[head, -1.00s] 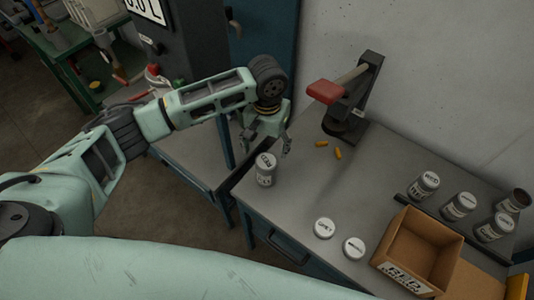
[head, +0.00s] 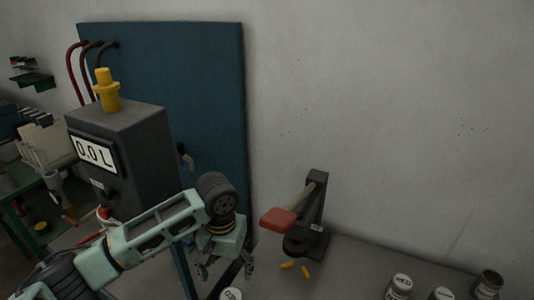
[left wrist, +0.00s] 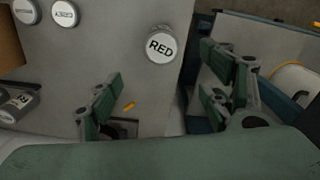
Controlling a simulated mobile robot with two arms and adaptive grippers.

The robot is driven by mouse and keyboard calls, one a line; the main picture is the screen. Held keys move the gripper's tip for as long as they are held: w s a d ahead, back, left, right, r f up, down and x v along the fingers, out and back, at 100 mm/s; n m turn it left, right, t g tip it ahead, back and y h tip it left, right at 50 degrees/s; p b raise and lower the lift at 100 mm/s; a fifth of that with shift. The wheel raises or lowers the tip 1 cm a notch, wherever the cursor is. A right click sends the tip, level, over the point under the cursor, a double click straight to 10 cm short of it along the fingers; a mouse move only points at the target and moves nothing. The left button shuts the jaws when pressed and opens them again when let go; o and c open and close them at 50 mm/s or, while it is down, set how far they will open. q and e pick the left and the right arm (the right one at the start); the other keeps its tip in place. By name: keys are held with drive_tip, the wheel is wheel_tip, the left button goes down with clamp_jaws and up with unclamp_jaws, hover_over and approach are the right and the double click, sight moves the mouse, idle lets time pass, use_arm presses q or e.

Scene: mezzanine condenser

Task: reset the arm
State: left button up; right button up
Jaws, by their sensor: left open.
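My left gripper (head: 226,271) is open and empty above the left end of the grey bench (head: 350,262). In the left wrist view its two fingers (left wrist: 160,80) are spread wide. A jar with a white lid marked RED (left wrist: 161,46) stands on the bench beyond the fingertips, near the bench edge, apart from the fingers. In the head view only its lid (head: 232,294) shows at the bottom edge. My left arm reaches in from the lower left, bent at the wrist. My right gripper is in neither view.
A press with a red handle (head: 279,220) stands right of my gripper, with yellow pieces (head: 296,267) before it. Several jars (head: 400,286) stand at lower right. A dark cabinet reading 0.0 L (head: 130,150) and a blue panel (head: 205,90) rise behind my arm.

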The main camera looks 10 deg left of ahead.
use_arm(q)
drive_tip(key=s+d+f+m+t+h, duration=0.25)
drive_tip(key=s+d+f, duration=0.55)
drive_tip(key=s, duration=0.4)
drive_tip(key=s+a+f+n+t+y, duration=0.1)
drive_tip(key=s+a+f+n+y, duration=0.1)
drive_tip(key=s+a, duration=1.15)
wheel_tip(320, 180, down, 31)
drive_tip(key=g+b, duration=0.1)
drive_tip(key=b, duration=0.4)
drive_tip(key=s+a+f+g+b, duration=0.1)
drive_tip(key=s+a+f+b, duration=0.2)
drive_tip(key=s+f, duration=1.4)
wheel_tip(320, 180, down, 4)
drive_tip(key=shift+s+a+r+m+b, duration=0.15)
drive_tip(key=shift+s+r+m+b, duration=0.25)
drive_tip(key=shift+b, duration=0.3)
